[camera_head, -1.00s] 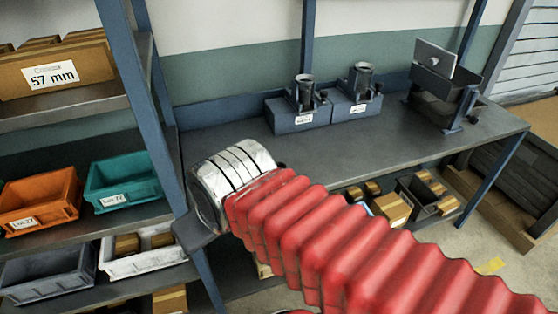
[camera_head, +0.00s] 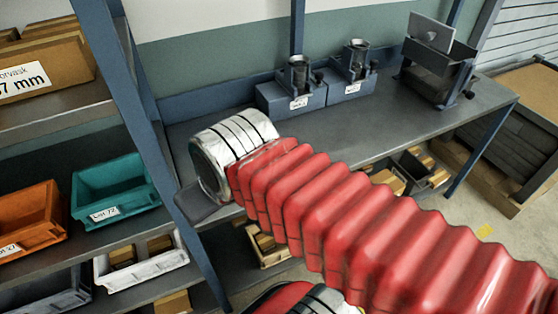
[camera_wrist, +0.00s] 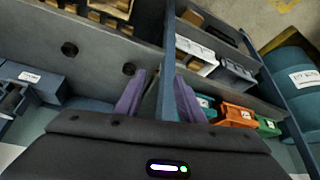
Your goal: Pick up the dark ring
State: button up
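In the head view my red arm and silver wrist cover part of the bench, and no dark ring is clear.
Two grinder-like machines (camera_head: 290,95) (camera_head: 350,80) and a dark hopper-like machine (camera_head: 435,75) stand along the bench's back. A blue shelf post (camera_head: 135,120) is close left of my wrist. Teal (camera_head: 115,190) and orange (camera_head: 30,218) bins sit on the shelf. The bench's middle looks clear.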

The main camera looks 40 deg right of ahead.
jog(key=shift+o, duration=1.4)
jog(key=shift+w+d, duration=0.25)
jog(key=shift+w, duration=0.15)
jog(key=o, duration=0.4)
jog(key=shift+m+g, duration=0.4)
jog(key=shift+m, duration=0.1)
jog(key=w+d, duration=0.2)
jog(key=d, duration=0.2)
jog(key=w+d+f, duration=0.1)
jog(key=w+d, duration=0.2)
jog(key=d, duration=0.1)
jog(key=w+d, duration=0.3)
jog(key=d, duration=0.1)
jog(key=shift+w+d+f, duration=0.15)
jog(key=shift+f, duration=0.15)
jog(key=shift+c, duration=0.2)
jog(key=w+d+f, duration=0.1)
jog(key=d+f, duration=0.2)
jog(key=d, duration=0.6)
jog(key=w+d+f+m, duration=0.1)
jog(key=d+f, duration=0.2)
jog(key=d, duration=0.6)
jog(key=shift+d+h, duration=0.3)
jog(key=shift+h, duration=0.1)
jog(key=shift+w+f, duration=0.1)
jog(key=shift+f, duration=0.05)
jog(key=shift+x, duration=4.2)
